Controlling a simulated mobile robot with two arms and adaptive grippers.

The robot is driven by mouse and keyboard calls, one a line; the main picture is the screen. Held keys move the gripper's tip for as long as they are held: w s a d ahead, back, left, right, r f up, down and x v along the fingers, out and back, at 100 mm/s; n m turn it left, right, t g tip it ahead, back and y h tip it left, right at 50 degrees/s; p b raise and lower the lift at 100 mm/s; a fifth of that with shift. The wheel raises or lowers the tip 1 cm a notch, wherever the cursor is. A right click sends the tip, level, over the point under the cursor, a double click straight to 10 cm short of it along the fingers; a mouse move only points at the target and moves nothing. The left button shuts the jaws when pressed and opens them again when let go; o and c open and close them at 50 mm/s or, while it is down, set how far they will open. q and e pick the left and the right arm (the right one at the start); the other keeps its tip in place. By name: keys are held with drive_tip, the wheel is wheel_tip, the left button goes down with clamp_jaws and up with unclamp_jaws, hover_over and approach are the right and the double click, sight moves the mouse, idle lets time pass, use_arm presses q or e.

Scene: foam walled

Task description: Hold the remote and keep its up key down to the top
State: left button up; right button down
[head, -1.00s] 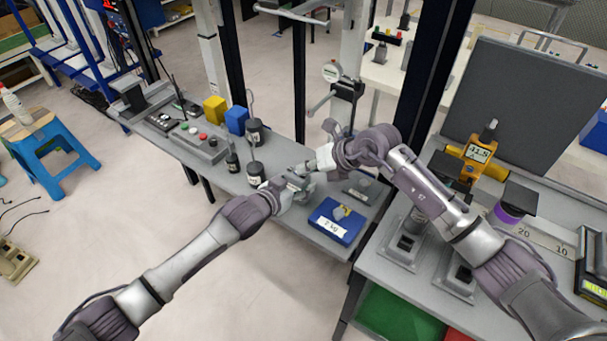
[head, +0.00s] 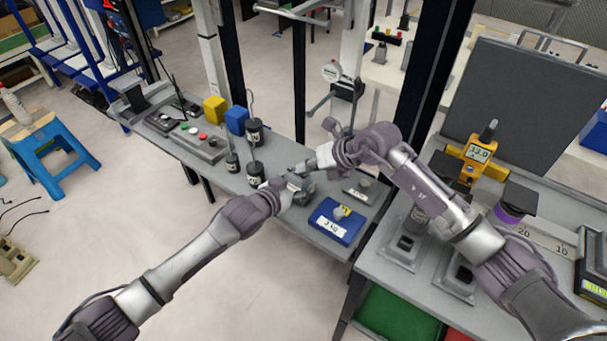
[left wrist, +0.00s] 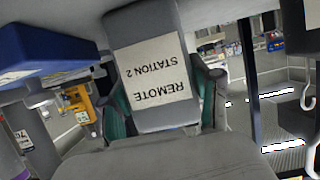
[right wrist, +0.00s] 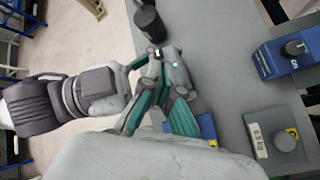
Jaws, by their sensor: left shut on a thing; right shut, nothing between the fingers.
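The remote (left wrist: 152,65) is a grey slab in the left wrist view with a white label reading "REMOTE STATION 2", upside down. My left gripper (head: 291,186) is shut on it, with teal finger pads at its sides. In the right wrist view the remote (right wrist: 176,74) shows a small blue light, partly covered by fingers. My right gripper (head: 310,170) is shut and empty, with its tips close over the remote. I cannot tell whether they touch or press a key; the up key is hidden.
Several dark hooked weights (head: 255,172) and a button box (head: 199,140) stand left. A yellow meter (head: 478,155) is on the right table.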

sight(306, 176)
drive_tip(key=shift+r, duration=0.5)
drive_tip(key=shift+r, duration=2.55)
use_arm(q)
drive_tip(key=o, duration=1.3)
drive_tip(key=shift+s+a, duration=0.1)
